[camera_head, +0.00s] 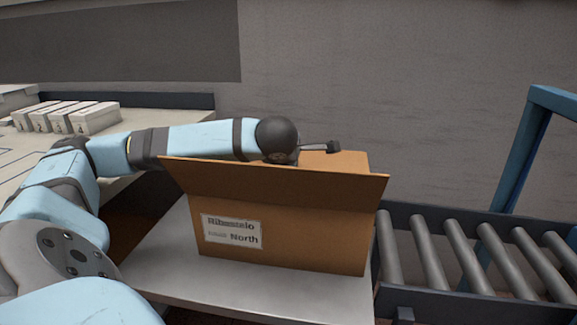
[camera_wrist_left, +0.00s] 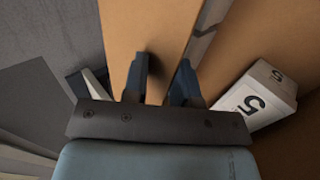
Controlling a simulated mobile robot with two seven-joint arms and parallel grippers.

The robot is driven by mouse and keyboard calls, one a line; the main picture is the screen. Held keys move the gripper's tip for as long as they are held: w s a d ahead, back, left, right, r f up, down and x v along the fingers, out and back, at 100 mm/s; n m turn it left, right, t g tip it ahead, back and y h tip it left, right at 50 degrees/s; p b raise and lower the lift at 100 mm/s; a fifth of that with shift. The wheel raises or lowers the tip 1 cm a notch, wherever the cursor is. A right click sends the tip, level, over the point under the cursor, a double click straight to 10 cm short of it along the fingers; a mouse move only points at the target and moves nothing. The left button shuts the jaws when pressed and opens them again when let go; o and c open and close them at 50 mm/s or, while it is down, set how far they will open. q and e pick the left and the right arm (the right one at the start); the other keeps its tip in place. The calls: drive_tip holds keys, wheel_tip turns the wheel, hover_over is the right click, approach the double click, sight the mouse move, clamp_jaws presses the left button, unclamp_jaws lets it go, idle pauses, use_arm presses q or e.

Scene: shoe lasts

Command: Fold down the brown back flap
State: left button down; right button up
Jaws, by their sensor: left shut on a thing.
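The brown cardboard box (camera_head: 285,238) stands open, with a white label reading "North" on its near side. Its near flap (camera_head: 275,182) stands up and leans outward. Behind it a brown back panel (camera_head: 345,161) shows; I cannot tell how much of it is the back flap. In the left wrist view, my left gripper (camera_wrist_left: 163,82) has one finger on each side of the brown back flap (camera_wrist_left: 150,30) and is shut on it. In the head view the near flap and my wrist hide the fingertips. My right gripper is not in view.
A white carton marked 5 (camera_wrist_left: 262,98) lies inside the box. The box rests on a light grey table (camera_head: 160,262). A roller conveyor (camera_head: 460,255) is at the right, beside a blue frame (camera_head: 522,155). Several white cartons (camera_head: 92,119) stand on a left-hand table.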

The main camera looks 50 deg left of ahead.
use_arm(q)
drive_tip(key=shift+f, duration=0.55)
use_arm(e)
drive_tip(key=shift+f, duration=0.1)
use_arm(q)
drive_tip(key=c, duration=1.3)
unclamp_jaws()
drive_tip(key=shift+s+d+r, duration=0.1)
drive_tip(key=shift+d+r, duration=0.05)
drive_tip(key=shift+r, duration=0.05)
drive_tip(key=p+v, duration=0.4)
drive_tip(key=v, duration=0.9)
drive_tip(key=shift+r+p, duration=0.4)
drive_tip(key=shift+r, duration=0.1)
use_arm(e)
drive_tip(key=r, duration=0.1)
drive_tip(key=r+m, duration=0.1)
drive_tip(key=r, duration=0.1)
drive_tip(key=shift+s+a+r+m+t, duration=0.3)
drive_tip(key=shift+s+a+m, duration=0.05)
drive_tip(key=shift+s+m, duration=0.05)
